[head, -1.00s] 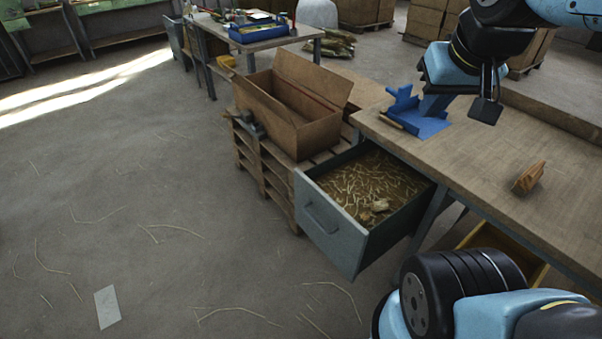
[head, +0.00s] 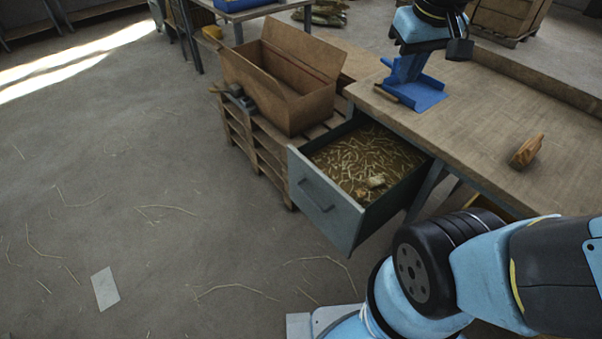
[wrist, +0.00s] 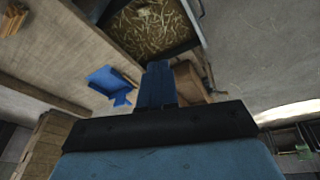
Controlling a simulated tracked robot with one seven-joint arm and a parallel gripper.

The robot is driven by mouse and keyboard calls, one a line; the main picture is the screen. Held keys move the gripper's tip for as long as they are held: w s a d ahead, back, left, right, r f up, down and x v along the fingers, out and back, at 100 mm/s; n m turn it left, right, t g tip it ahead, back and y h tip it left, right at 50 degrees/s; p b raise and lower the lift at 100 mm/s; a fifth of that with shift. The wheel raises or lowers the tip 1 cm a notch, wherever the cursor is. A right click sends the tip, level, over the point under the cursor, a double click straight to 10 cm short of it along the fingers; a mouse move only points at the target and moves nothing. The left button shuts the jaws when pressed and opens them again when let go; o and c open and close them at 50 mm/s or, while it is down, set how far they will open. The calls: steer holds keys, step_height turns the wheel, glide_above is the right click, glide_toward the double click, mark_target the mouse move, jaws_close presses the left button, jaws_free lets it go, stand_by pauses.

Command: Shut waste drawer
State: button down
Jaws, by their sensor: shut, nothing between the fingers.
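The waste drawer (head: 331,202) is pulled well out from under the workbench in the head view. It has a grey-green front with a bar handle (head: 316,195) and holds pale straw clippings and a few lumps. In the wrist view the open drawer (wrist: 193,47) shows at the top, beyond my fingers. My gripper (wrist: 157,66) is shut and empty, its blue fingers together. In the head view my gripper (head: 405,72) appears in front of the blue fixture on the bench, up and behind the drawer, apart from its front. Its fingertips are hard to separate from that fixture.
An open cardboard box (head: 275,85) stands on pallets (head: 255,150) left of the drawer. The floor (head: 180,250) before the drawer is mostly clear, with loose straws.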

steer(key=w+a+f+n+g+h, duration=0.2)
steer(key=w+a+f+n+h, duration=0.35)
steer(key=f, duration=0.45)
steer(key=w+a+f+n+g+h, duration=0.2)
steer(key=w+a+f+n, duration=0.3)
steer(key=a+f, duration=0.45)
steer(key=a+f+n+t+h, duration=0.2)
steer(key=a+f+n+h, duration=0.4)
steer(key=f, duration=0.6)
steer(key=n+t+h, duration=0.1)
steer(key=n+t, duration=0.5)
steer(key=t, duration=0.3)
glide_toward(311, 174)
steer(key=x, duration=0.6)
steer(key=shift+w+d, duration=0.3)
